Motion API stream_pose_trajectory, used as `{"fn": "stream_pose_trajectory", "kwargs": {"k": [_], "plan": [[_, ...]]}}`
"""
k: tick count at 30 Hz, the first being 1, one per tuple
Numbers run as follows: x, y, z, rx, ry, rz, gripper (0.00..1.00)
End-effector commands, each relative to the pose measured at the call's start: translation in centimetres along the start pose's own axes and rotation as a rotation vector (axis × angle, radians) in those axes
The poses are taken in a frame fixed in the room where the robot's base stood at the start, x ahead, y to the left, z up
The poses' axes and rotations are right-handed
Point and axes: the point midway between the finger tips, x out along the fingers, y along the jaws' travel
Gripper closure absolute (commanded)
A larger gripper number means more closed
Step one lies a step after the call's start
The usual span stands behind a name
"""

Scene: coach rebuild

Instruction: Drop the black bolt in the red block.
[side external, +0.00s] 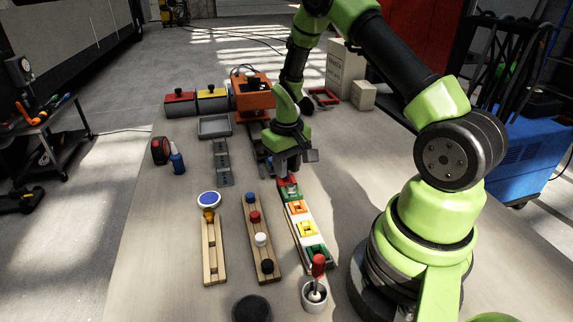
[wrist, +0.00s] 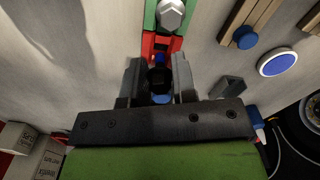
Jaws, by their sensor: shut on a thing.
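My gripper (wrist: 159,84) is shut on a dark piece that looks like the black bolt (wrist: 158,77), held between the two fingers in the wrist view. The red block (wrist: 161,44) lies just beyond the fingertips, with a blue patch at its near part. In the side external view my gripper (side external: 288,168) is low over the far end of the block row, at the red block (side external: 292,183). The fingers hide part of the block there. I cannot tell whether the bolt touches the block.
A green block (wrist: 151,15) with a silver hex bolt (wrist: 172,13) adjoins the red one. Orange (side external: 297,208), yellow (side external: 307,229) and green (side external: 319,252) blocks continue the row. A wooden rack with coloured knobs (side external: 277,272) stands left; a cup (side external: 314,299) holds a red-handled tool.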

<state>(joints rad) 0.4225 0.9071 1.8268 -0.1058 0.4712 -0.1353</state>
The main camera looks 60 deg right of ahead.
Motion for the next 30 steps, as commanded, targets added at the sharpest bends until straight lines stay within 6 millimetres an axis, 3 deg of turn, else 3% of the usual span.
{"fn": "stream_pose_trajectory", "kwargs": {"k": [30], "plan": [[1.03, 0.01, 0.02, 0.0, -0.001, 0.0, 0.98]]}}
